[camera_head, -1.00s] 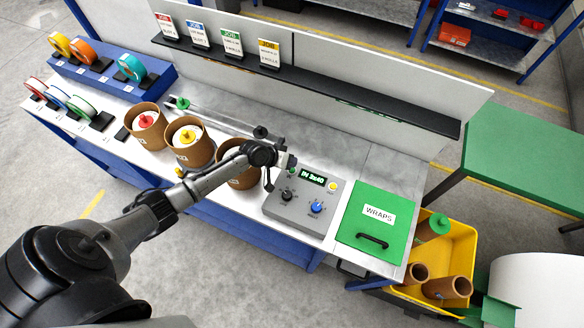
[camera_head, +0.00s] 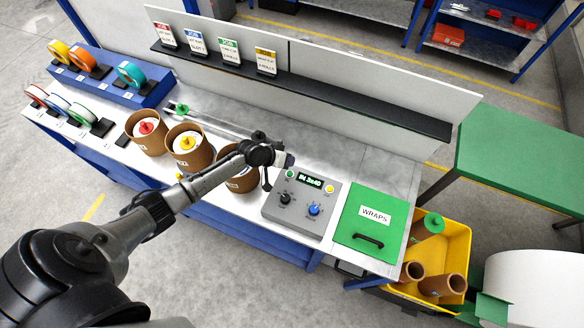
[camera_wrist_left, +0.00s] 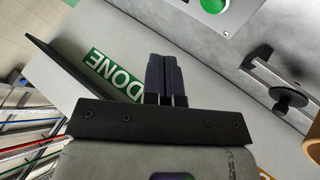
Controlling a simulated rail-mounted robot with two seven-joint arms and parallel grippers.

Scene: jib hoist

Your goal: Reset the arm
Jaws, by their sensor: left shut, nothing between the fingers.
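My left arm comes in from the left in the head view, and its gripper (camera_head: 284,163) hangs over the bench beside the control box (camera_head: 300,203). In the left wrist view the two dark fingers (camera_wrist_left: 166,78) are pressed together with nothing between them. Behind the fingers there, a green label reading DONE (camera_wrist_left: 113,82) lies partly hidden. A green round button (camera_wrist_left: 211,5) shows at the top of that view, apart from the fingers. The control box has a lit green display, a black knob and a blue knob. My right gripper is not in view.
Brown tubs (camera_head: 189,157) stand left of the gripper, one partly behind my arm. A green WRAPS lid (camera_head: 370,238) lies right of the control box. Tape rolls (camera_head: 131,73) stand at the far left. A black shelf (camera_head: 340,100) with job cards runs behind. A yellow bin (camera_head: 458,245) holds tubes.

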